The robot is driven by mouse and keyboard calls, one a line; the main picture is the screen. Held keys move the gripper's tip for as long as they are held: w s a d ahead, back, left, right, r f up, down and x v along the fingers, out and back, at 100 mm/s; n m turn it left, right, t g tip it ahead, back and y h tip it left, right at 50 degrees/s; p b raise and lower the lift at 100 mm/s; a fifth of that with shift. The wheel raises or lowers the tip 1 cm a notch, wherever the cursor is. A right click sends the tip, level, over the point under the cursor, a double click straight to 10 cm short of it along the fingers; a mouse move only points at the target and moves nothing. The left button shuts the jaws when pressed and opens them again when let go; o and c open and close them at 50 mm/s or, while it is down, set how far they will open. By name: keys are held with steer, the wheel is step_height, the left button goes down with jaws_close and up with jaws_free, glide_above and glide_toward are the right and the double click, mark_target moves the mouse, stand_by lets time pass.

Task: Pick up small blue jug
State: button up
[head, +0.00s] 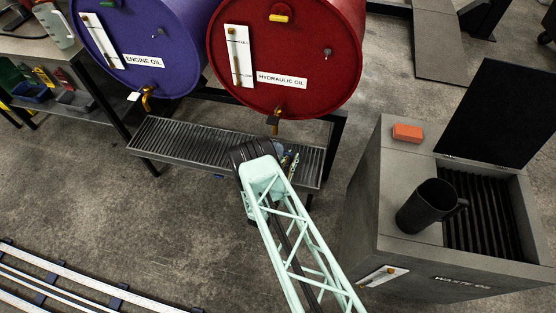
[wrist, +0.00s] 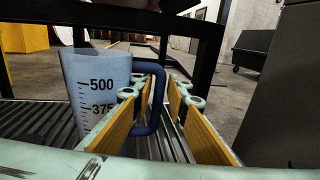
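The small blue jug (wrist: 95,90) is pale, translucent blue with printed 500 and 375 marks and a dark blue handle (wrist: 157,95). It stands upright on the slatted drip tray (head: 165,150), which also shows in the wrist view (wrist: 35,122). My gripper (wrist: 163,90) is open, with orange pads on its two fingers. The handle's upright part shows between the fingers, and the left finger overlaps the handle loop. I cannot tell whether either pad touches it. In the head view my wrist hides most of the jug.
A purple engine oil drum (head: 140,40) and a red hydraulic oil drum (head: 285,50) lie above the tray. At right, a grey waste oil bin (head: 395,270) bears a black jug (head: 427,207) and an orange block (head: 407,132). Rails (head: 70,285) lie at lower left.

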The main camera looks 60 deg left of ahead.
mark_target(292, 154)
steer(key=shift+c, duration=0.7)
jaws_close()
steer(key=shift+r, duration=0.2)
steer(key=shift+r, duration=0.8)
steer(key=shift+r+p, duration=0.35)
steer(key=shift+r, duration=0.6)
steer(key=s+d+p, duration=0.1)
steer(key=s+d, duration=0.3)
steer(key=d, duration=0.3)
steer(key=s+d+r, duration=0.1)
steer(key=s+d, duration=0.3)
steer(key=d, duration=0.2)
steer(key=shift+d+p, duration=0.35)
steer(key=shift+s+r, duration=0.1)
